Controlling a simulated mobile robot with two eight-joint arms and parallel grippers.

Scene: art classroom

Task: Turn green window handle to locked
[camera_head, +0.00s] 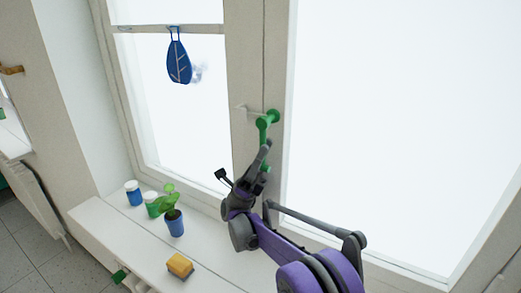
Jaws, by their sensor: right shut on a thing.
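The green window handle (264,124) is on the white window frame in the middle of the view. Its round base is at the top and its lever points down and slightly left. My right gripper (266,158) is shut on the lower part of the lever, and its fingers hide some of it. A small green bit shows just below the fingers. The purple and grey right arm reaches up from the lower right. My left gripper is not in view.
A blue leaf ornament (178,62) hangs at the left pane. On the white sill (215,262) stand a potted plant (174,225), blue (133,193) and green (152,205) jars, and a yellow sponge (180,265). A radiator (35,195) is at far left.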

